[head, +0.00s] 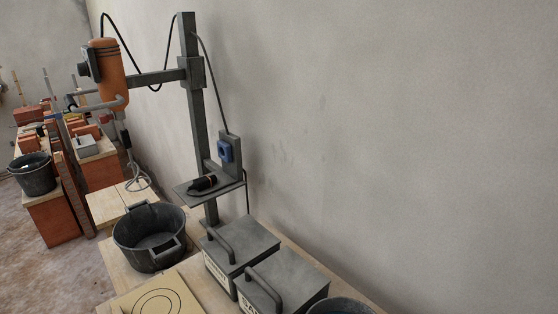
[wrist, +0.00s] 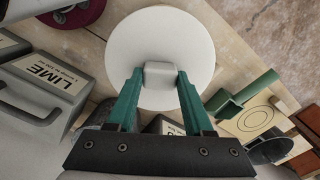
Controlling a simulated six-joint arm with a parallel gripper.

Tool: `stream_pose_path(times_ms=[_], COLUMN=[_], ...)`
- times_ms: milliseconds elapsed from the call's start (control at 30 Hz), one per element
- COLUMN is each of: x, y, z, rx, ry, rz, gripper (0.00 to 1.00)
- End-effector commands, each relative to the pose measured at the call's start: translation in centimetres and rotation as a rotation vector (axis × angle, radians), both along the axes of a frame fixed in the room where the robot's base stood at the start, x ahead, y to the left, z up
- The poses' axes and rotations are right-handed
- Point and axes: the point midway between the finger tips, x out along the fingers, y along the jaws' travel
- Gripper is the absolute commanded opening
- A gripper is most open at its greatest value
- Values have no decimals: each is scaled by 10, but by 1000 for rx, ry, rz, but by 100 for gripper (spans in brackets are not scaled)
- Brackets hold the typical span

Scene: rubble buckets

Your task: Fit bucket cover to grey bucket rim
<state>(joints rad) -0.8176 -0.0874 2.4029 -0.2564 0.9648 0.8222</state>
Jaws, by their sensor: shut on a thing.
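In the wrist view my gripper (wrist: 160,78) has its two teal fingers shut on the pale knob of a round white bucket cover (wrist: 160,35). The cover faces the camera and hides what lies behind it. A dark grey bucket (head: 120,243) with two raised handles stands open on the bench in the head view. Another dark bucket rim (head: 340,305) is cut off at the bottom edge there. I cannot tell which is the task's bucket. My gripper and the cover do not show in the head view. No bucket rim is seen touching the cover.
Two grey boxes with handles (head: 238,243) stand beside the bucket; one reads LIME (wrist: 50,75) in the wrist view. A board with drawn circles (head: 185,291) lies in front. An orange drill on a stand (head: 110,75) rises behind. A green piece (wrist: 243,97) lies right of the cover.

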Motion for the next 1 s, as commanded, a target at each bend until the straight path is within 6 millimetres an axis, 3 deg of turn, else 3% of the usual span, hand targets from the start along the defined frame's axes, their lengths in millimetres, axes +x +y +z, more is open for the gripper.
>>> stream_pose_path(times_ms=[733,767,933,1000], x=[0,0,0,0], y=[0,0,0,0], z=[-25,-25,-25,-25], rx=[-1,-1,0,0], ry=[0,0,0,0], rz=[0,0,0,0], gripper=[0,53,84,86])
